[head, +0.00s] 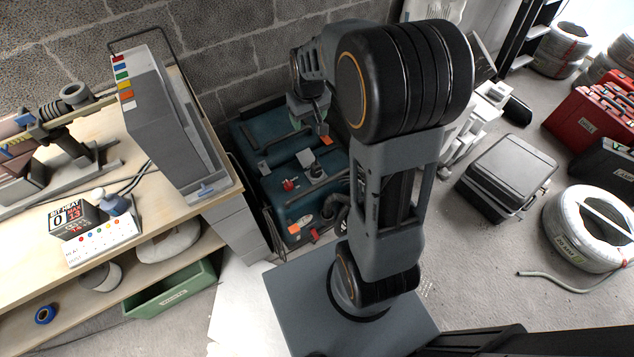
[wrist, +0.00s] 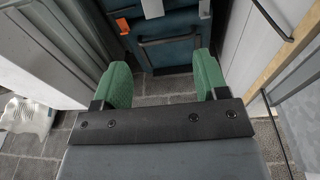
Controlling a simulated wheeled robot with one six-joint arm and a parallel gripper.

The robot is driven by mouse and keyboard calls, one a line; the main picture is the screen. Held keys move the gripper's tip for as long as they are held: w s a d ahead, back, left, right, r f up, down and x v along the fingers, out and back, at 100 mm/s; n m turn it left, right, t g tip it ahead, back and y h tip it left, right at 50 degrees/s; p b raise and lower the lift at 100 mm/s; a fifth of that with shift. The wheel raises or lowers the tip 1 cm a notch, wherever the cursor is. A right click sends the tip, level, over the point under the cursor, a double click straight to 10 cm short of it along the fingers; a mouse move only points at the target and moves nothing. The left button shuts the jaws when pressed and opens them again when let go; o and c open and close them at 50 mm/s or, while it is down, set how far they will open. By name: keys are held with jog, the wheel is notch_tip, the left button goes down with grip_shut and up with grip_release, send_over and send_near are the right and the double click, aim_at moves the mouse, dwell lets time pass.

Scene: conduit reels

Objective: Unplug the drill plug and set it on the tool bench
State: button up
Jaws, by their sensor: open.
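The wooden tool bench (head: 165,197) stands at the left in the head view. My gripper (head: 308,118) is high over the far part of a teal case (head: 268,186) on the floor, right of the bench. In the wrist view my gripper (wrist: 163,80) is open, with its two green fingers wide apart and nothing between them. Beyond the fingers the wrist view shows a teal surface (wrist: 175,55) with a dark handle bar. I cannot make out the drill plug in either view. Small red, orange and dark fittings lie on the teal case, too small to name surely.
On the bench are a tall grey unit (head: 165,120), a small white box with coloured buttons (head: 104,243) and dark tools at the left. A green bin (head: 170,292) sits below. A grey case (head: 507,176) and a white conduit reel (head: 590,228) stand on the floor at right.

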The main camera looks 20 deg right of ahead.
jog(key=g+b, duration=0.2)
jog(key=b, duration=0.7)
send_over(316, 169)
jog(key=w, duration=0.2)
jog(key=f, duration=1.7)
jog(key=d+f, duration=0.1)
jog(key=f, duration=0.7)
jog(key=shift+s+f, duration=0.15)
jog(key=shift+f, duration=0.2)
jog(key=shift+f, duration=0.15)
notch_tip(316, 169, down, 9)
jog(key=b, duration=0.5)
jog(key=shift+a+b, duration=0.1)
jog(key=shift+b, duration=0.3)
jog(key=shift+r, duration=0.2)
jog(key=c, duration=1.2)
jog(key=shift+r, duration=0.2)
